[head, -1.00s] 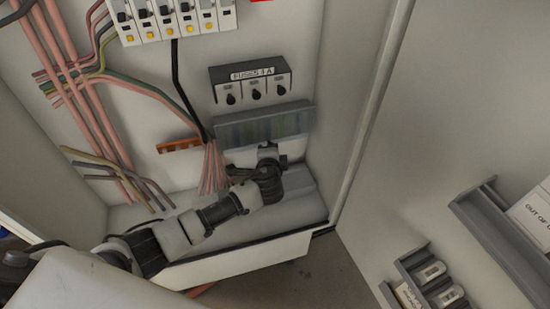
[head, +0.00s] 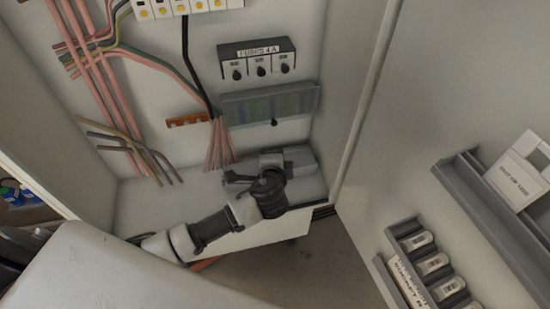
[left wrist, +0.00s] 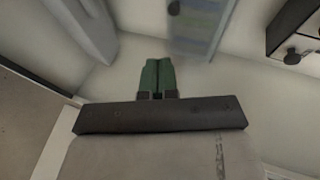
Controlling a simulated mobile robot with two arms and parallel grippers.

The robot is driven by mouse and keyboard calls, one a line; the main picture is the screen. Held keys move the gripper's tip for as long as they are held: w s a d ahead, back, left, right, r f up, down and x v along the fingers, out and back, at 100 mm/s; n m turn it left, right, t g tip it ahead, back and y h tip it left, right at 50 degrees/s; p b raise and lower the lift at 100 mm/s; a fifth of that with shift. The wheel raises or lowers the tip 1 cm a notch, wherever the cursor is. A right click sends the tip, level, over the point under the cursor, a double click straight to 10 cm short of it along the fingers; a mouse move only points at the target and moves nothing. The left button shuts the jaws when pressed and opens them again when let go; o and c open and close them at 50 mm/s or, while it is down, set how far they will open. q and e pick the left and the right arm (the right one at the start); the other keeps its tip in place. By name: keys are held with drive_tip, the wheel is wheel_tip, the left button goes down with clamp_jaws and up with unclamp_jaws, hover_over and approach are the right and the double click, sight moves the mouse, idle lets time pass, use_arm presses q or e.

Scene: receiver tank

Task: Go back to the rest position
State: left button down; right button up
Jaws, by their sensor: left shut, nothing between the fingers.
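My left arm comes in from the lower left in the head view. Its dark wrist and gripper (head: 262,180) are in front of the cabinet floor, below the grey cover strip (head: 270,103). In the left wrist view the left gripper's green fingers (left wrist: 158,76) are together, with nothing between them. The fingers are apart from the blurred strip (left wrist: 197,22) ahead of them. The fingertips are hard to make out in the head view. My right gripper is in neither view.
A fuse block (head: 257,62) with dark knobs is on the back panel above the strip. The open door at right carries a grey tray (head: 480,205) and a fuse rack (head: 430,262).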

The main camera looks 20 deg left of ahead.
use_arm(q)
drive_tip(key=s+a+f+n+g+h, duration=0.15)
drive_tip(key=s+n+g, duration=0.4)
drive_tip(key=s, duration=0.85)
drive_tip(key=s+a+n+g+h, duration=0.2)
drive_tip(key=s+n+g, duration=0.35)
drive_tip(key=s, duration=0.95)
drive_tip(key=s+f+x, duration=0.1)
drive_tip(key=s+x, duration=0.2)
drive_tip(key=x, duration=0.9)
drive_tip(key=s+x, duration=0.2)
drive_tip(key=x, duration=0.9)
drive_tip(key=s+a+f+g, duration=0.1)
drive_tip(key=s+a+f, duration=0.1)
drive_tip(key=s+f, duration=1.4)
drive_tip(key=shift+s+a+f+g+p, duration=0.3)
drive_tip(key=shift+f+p, duration=0.15)
drive_tip(key=shift+f, duration=0.45)
